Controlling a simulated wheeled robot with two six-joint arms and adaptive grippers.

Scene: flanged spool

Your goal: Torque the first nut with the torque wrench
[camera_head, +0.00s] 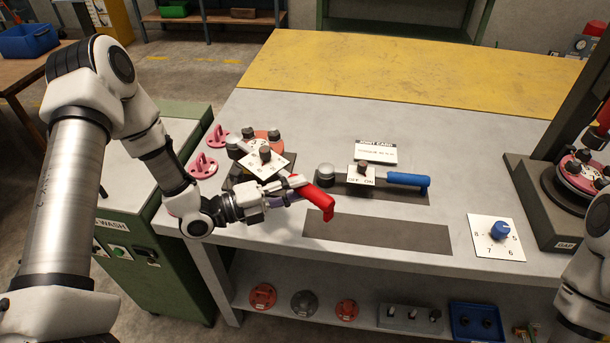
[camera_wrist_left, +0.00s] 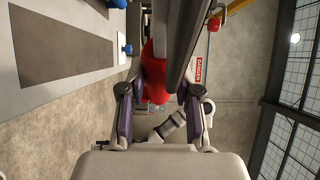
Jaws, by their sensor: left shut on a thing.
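My left gripper (camera_head: 292,190) is shut on the red-handled wrench (camera_head: 318,201). In the left wrist view, the fingers (camera_wrist_left: 158,108) close around its red grip (camera_wrist_left: 154,72). The wrench runs up and left from the gripper, and a white marked plate with a dark knob (camera_head: 265,156) sits along it. Its far end is at the flanged spool (camera_head: 268,135), which has a red flange and dark nuts; the plate partly hides it. I cannot tell whether the wrench head sits on a nut. My right gripper is out of view.
A second dark mat (camera_head: 380,233) is bare. A blue knob on a numbered plate (camera_head: 499,230) is at right, near a press-like stand (camera_head: 540,205). Pink parts (camera_head: 203,166) lie at left.

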